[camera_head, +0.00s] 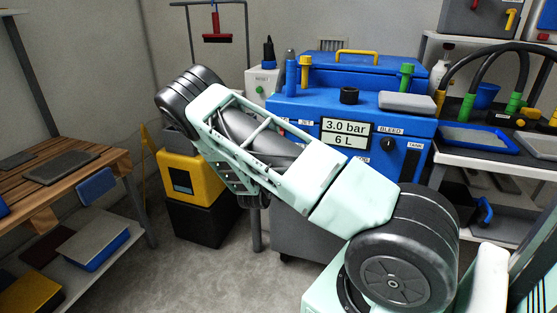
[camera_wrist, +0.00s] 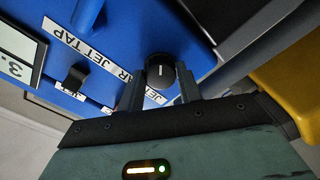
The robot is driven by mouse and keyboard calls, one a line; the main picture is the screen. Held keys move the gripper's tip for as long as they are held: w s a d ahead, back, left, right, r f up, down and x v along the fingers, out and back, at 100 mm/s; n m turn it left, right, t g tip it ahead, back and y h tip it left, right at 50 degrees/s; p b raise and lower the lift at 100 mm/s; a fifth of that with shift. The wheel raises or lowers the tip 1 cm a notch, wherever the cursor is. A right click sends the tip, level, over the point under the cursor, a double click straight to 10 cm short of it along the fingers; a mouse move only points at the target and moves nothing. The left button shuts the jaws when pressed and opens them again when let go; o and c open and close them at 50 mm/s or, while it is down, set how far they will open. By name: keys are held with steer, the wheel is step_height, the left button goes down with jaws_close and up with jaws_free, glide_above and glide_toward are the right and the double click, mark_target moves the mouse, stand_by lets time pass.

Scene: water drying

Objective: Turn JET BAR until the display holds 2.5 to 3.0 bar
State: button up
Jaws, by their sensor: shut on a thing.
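The display (camera_head: 346,134) on the blue machine reads "3.0 bar" and "6 L" in the head view. Its edge, with a "3.", shows in the wrist view (camera_wrist: 18,55). A round black knob (camera_wrist: 160,69) with a white pointer mark is on the blue panel in the wrist view. A label ending in "AR" (camera_wrist: 124,74), partly covered, is beside it. My gripper (camera_wrist: 160,83) is shut on this knob, one finger on each side. In the head view my arm hides the knob and my gripper.
A yellow and black case (camera_head: 190,185) stands left of the blue machine (camera_head: 300,104). A wooden bench (camera_head: 60,190) is at left, a loaded shelf (camera_head: 470,160) at right.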

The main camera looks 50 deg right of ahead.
steer(key=o, duration=1)
steer(key=shift+a, duration=0.15)
steer(key=p+v, duration=0.1)
steer(key=v, duration=1.6)
steer(key=shift+s+f, duration=0.1)
steer(key=shift+s, duration=0.05)
